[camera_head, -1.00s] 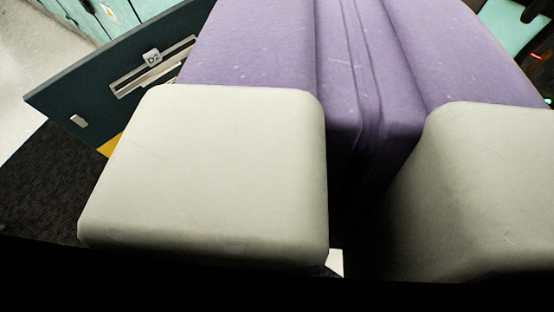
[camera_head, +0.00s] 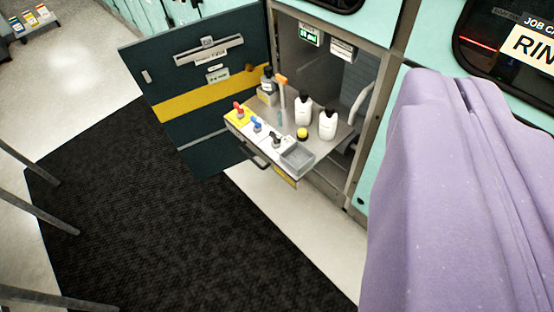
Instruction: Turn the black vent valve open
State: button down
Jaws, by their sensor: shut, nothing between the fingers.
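A small black valve handle (camera_head: 276,140) stands on the front strip of a pulled-out shelf (camera_head: 268,150) in the open cabinet. It is the right one of a row, beside a blue valve (camera_head: 257,124) and a red valve (camera_head: 239,107) on a yellow base. It is too small to tell its turn position. A purple part of mine covers the right side of the view, well apart from the valves. No fingertips of my gripper show.
A grey open bin (camera_head: 297,160) sits right of the valves. White bottles (camera_head: 327,125), a dark bottle and an orange-topped stick stand behind. The dark cabinet door (camera_head: 200,120) is swung open at left. A black mat (camera_head: 170,235) lies below. Metal legs (camera_head: 45,208) stand at left.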

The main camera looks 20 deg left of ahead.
aim_at(276, 140)
jog(key=k+j, duration=0.2)
jog(key=k, duration=0.25)
jog(key=k+j, duration=0.2)
jog(key=k, duration=0.3)
jog(key=k+j, duration=0.1)
jog(key=j, duration=0.35)
jog(key=k+j, duration=0.1)
jog(key=j, duration=0.35)
jog(key=i+l, duration=0.2)
jog(key=l, duration=0.25)
jog(key=i+l, duration=0.85)
jog(key=i+j, duration=0.25)
jog(key=i, duration=0.15)
jog(key=i+j, duration=0.3)
jog(key=i+j+u, duration=0.1)
jog(key=i+j, duration=0.15)
jog(key=i, duration=0.25)
jog(key=i+j, duration=0.8)
